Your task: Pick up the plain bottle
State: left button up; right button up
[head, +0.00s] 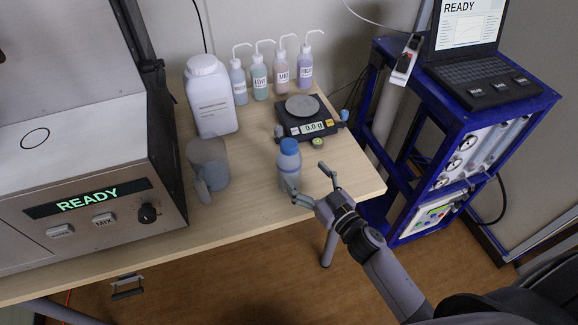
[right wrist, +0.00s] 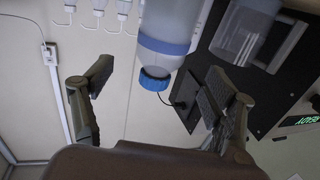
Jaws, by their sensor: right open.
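The plain bottle (head: 289,172) is pale and translucent with a blue cap and stands upright on the table, in front of the scale. It carries no visible label. My right gripper (head: 308,180) is open and empty, just right of the bottle, with its fingers pointing toward it. In the right wrist view the bottle (right wrist: 168,25) appears upside down, cap toward the gripper, ahead of the space between the two open fingers (right wrist: 158,82). I cannot tell whether a finger touches it. My left gripper is not in view.
A clear jug (head: 208,160) stands left of the bottle, with a large white container (head: 211,100) behind it. Several labelled wash bottles (head: 260,78) line the back. A scale (head: 310,125) sits behind the bottle. The analyser (head: 90,180) fills the left; a blue cart (head: 470,115) stands right.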

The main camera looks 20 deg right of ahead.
aim_at(289, 156)
jog(key=x, duration=0.8)
jog(key=shift+a+f+p, duration=0.1)
jog(key=shift+p, duration=0.25)
jog(key=shift+c, duration=0.6)
jog(key=c, duration=1.2)
jog(key=shift+c, duration=0.4)
jog(key=shift+r, duration=0.25)
